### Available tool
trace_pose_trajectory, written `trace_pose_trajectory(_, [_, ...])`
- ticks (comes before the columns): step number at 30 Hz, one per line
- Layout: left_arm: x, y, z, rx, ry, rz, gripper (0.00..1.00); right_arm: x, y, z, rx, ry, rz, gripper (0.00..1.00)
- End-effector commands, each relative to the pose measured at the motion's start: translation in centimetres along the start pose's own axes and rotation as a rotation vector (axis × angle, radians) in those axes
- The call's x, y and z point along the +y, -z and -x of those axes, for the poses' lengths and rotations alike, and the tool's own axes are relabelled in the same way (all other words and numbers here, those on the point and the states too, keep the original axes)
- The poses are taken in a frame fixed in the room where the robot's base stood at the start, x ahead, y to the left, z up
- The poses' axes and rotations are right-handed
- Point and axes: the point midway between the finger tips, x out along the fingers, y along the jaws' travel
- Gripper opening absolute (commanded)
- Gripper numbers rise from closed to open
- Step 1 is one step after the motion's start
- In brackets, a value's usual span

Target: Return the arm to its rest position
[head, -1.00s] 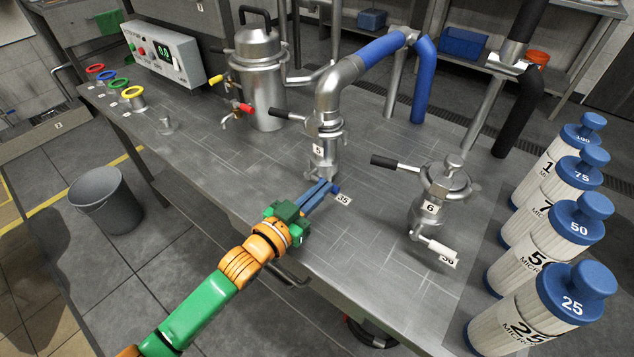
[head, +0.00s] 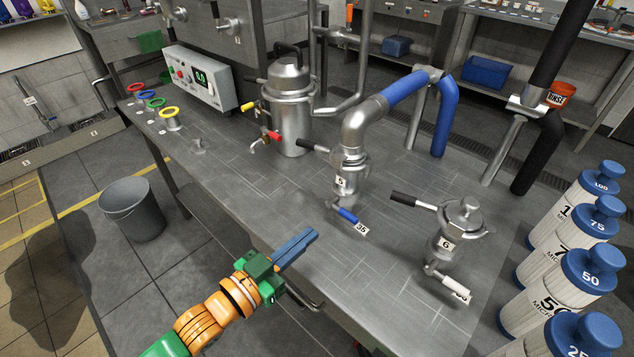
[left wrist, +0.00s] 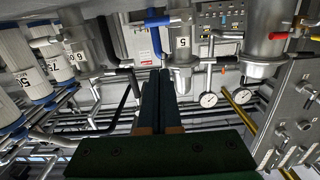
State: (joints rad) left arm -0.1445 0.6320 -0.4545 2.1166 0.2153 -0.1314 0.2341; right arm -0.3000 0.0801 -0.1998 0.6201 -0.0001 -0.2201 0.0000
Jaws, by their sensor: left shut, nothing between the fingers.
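My left arm comes in from the bottom left in the head view, orange and green. Its left gripper (head: 297,249) has its blue fingers pressed together with nothing between them, over the front edge of the steel table (head: 390,290). The fingers are apart from the blue-handled valve (head: 346,214) under unit 5 (head: 347,178). In the left wrist view the shut fingers (left wrist: 161,85) point toward unit 5 (left wrist: 182,50). My right gripper is in neither view.
Unit 6 (head: 454,230) stands to the right with a white-handled valve (head: 455,285). Several blue-capped filter cartridges (head: 592,267) line the right side. A steel vessel (head: 288,105) and control box (head: 200,78) stand at the back left. A grey bucket (head: 131,208) is on the floor.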

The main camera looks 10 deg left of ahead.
Motion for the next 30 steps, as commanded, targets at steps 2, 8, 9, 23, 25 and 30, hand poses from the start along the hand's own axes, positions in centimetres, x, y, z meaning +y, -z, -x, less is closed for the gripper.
trace_pose_trajectory(2, [-0.1, -0.7, 0.1, -0.039, 0.022, 0.008, 0.00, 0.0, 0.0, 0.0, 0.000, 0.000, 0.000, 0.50])
trace_pose_trajectory(8, [-0.8, -8.0, 3.9, -0.455, 0.209, 0.072, 0.00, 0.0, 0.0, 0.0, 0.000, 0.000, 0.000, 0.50])
trace_pose_trajectory(9, [-0.8, -9.4, 5.3, -0.546, 0.240, 0.091, 0.00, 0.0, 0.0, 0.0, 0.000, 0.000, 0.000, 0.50])
trace_pose_trajectory(23, [2.2, -20.4, 18.7, -1.244, 0.382, 0.303, 0.00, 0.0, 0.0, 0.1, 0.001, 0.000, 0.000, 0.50])
trace_pose_trajectory(25, [2.3, -22.7, 18.6, -1.258, 0.377, 0.306, 0.00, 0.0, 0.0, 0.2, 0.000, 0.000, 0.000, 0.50])
trace_pose_trajectory(30, [3.1, -28.9, 19.1, -1.294, 0.362, 0.312, 0.00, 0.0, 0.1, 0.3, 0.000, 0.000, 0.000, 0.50])
